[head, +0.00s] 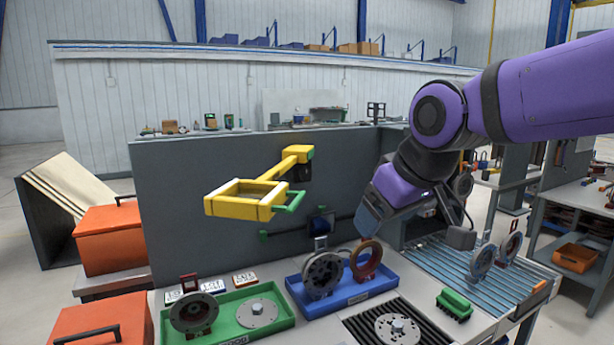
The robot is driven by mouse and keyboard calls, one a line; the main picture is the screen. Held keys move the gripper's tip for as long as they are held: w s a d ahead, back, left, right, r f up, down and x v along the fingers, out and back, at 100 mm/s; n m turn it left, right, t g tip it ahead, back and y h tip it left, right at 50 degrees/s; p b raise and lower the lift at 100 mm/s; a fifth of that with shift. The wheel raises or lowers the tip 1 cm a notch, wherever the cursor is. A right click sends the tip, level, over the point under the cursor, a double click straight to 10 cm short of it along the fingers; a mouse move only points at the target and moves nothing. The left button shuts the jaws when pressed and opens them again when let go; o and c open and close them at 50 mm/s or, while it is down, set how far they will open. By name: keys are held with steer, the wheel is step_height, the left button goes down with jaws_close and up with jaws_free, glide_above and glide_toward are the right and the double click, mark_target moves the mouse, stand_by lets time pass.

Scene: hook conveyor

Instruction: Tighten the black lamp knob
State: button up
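A yellow lamp-like frame (240,208) with a yellow arm (283,168) and green end pieces reaches out from the grey upright panel (200,160). A dark block (301,172) sits at the arm's root on the panel. I cannot tell whether it is the black lamp knob; no knob shows clearly. A dark blue-black part (320,223) with a green-ended bar is lower on the panel. My gripper (448,228) hangs at the right, above the blue ribbed conveyor and well apart from the lamp. It is small and seen at an angle, so its opening is unclear.
Below the panel stand a green tray (283,325) and a blue tray (350,298), both with round metal parts. A black ribbed mat (360,330), a green block (454,304) and the ribbed conveyor (450,268) lie to the right. Orange boxes (110,238) stand at the left.

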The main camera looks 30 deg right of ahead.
steer(key=w+d+n+t+h, duration=0.1)
steer(key=w+d+n+t, duration=0.35)
steer(key=w, duration=1.15)
steer(key=n+t, duration=0.7)
steer(key=n, duration=2.4)
glide_toward(307, 174)
steer(key=shift+y, duration=0.4)
steer(key=w, duration=0.9)
steer(key=shift+w+d+f, duration=0.1)
steer(key=shift+w+d, duration=0.1)
steer(key=shift+w, duration=0.2)
steer(key=c, duration=0.9)
